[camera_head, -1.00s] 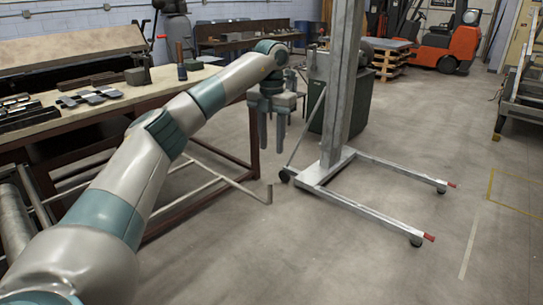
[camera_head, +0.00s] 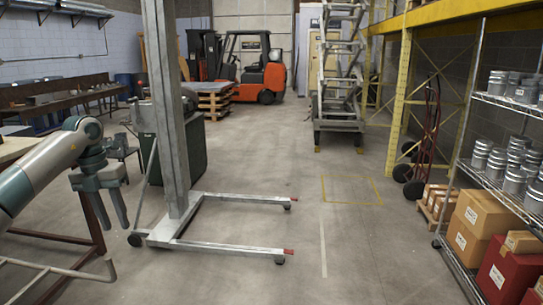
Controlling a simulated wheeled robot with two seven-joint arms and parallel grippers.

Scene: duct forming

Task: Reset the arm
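My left arm comes in from the left edge, grey-white with teal bands. My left gripper (camera_head: 112,216) hangs at its end with two grey fingers pointing down and a gap between them. It is open and empty, in front of the lift's left side. My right gripper is not in view.
A metal lift (camera_head: 175,120) with a tall post and long floor legs stands just right of my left gripper. A worktable (camera_head: 15,147) is at the left edge. Shelving with cans (camera_head: 515,180) and boxes (camera_head: 478,222) lines the right. An orange forklift (camera_head: 265,75) is at the back. The middle floor is clear.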

